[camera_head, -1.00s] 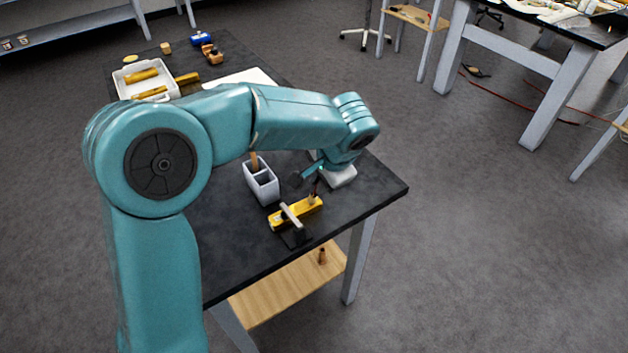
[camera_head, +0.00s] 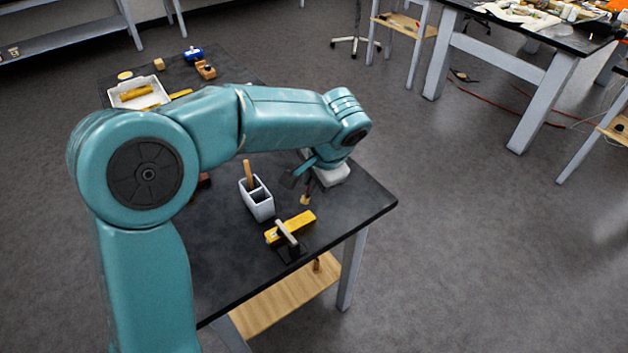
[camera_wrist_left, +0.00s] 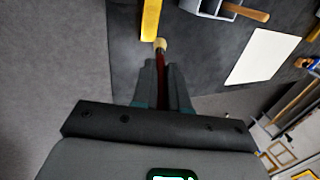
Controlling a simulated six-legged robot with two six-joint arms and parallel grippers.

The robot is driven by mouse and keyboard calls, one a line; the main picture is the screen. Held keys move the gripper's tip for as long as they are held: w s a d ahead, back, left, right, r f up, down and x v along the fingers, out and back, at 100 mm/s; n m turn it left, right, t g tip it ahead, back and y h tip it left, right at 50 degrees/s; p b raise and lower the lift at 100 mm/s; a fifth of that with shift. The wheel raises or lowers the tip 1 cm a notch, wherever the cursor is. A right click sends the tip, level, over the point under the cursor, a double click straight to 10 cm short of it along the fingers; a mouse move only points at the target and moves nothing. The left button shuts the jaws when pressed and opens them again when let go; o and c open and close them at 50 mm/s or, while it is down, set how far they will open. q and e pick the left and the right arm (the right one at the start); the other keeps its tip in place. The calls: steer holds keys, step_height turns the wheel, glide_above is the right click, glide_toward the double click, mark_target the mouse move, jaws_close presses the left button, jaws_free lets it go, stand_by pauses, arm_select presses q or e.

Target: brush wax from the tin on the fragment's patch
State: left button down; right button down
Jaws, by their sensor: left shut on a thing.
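My left gripper (camera_wrist_left: 161,70) is shut on a brush (camera_wrist_left: 160,46) with a dark red handle and a pale tip. In the head view the brush (camera_head: 306,199) hangs tip down over the table, apart from the yellow-gold fragment (camera_head: 300,222). The fragment lies in a dark holder with a light grey bar (camera_head: 286,233) across it. It also shows in the left wrist view (camera_wrist_left: 151,18), just beyond the brush tip. I cannot make out its patch. I cannot surely tell which thing is the wax tin; a flat yellow disc (camera_head: 125,75) lies far left. My right gripper is out of view.
A white two-slot pot (camera_head: 260,205) with a wooden handle (camera_head: 248,172) in it stands left of the brush. A white tray (camera_head: 155,99) with yellow pieces, a blue item (camera_head: 193,54) and wooden blocks (camera_head: 205,70) are farther back. The black table's (camera_head: 355,213) right corner is bare.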

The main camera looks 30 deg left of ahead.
arm_select(q)
step_height(320, 180, up, 3)
steer(key=shift+p, duration=1.2)
steer(key=shift+f, duration=0.1)
steer(key=shift+f, duration=0.1)
step_height(320, 180, down, 7)
steer(key=b, duration=0.6)
steer(key=shift+f+b, duration=0.95)
stand_by(0.4)
